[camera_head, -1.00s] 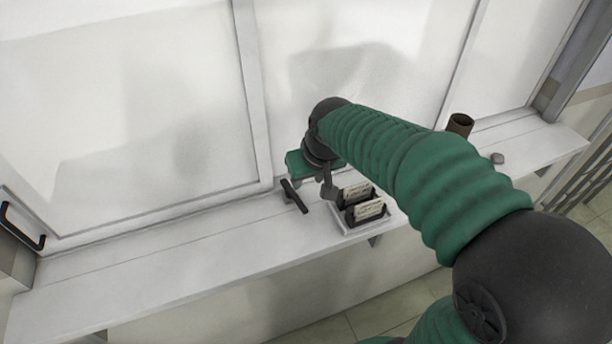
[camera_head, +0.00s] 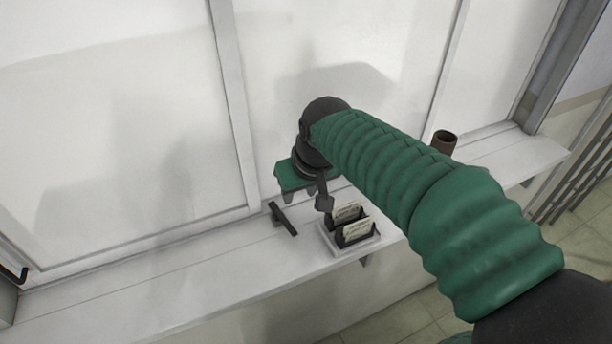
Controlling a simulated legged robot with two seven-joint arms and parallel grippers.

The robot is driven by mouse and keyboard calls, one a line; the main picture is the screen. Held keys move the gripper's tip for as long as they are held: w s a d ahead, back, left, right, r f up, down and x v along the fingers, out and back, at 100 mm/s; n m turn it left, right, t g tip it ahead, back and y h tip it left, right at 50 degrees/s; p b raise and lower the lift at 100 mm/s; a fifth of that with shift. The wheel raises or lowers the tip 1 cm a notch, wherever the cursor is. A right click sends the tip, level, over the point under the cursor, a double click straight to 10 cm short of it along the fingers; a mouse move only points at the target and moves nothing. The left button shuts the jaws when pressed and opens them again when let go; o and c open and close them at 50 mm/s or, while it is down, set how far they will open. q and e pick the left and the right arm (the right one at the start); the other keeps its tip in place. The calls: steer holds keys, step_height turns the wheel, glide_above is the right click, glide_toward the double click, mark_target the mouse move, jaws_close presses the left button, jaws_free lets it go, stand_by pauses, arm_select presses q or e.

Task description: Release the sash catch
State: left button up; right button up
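A small black T-shaped piece (camera_head: 284,219) is on the white sill below the foot of the upright between the window panes; it may be the sash catch, but I cannot tell for sure. My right gripper (camera_head: 312,192) is at the end of the green sleeved arm, close to the window and just up and right of that piece. A gap shows in the picture between the gripper and the black piece. I cannot tell the finger opening. My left gripper is out of view.
A white tray (camera_head: 372,249) with two black card holders (camera_head: 355,236) stands on the sill (camera_head: 200,275), close to my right gripper. A brown cup (camera_head: 444,141) stands farther right, behind my arm. A black handle (camera_head: 14,275) is at the left edge. The left sill is clear.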

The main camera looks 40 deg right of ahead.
steer(key=b+v, duration=0.3)
steer(key=v, duration=1)
steer(key=shift+r, duration=0.35)
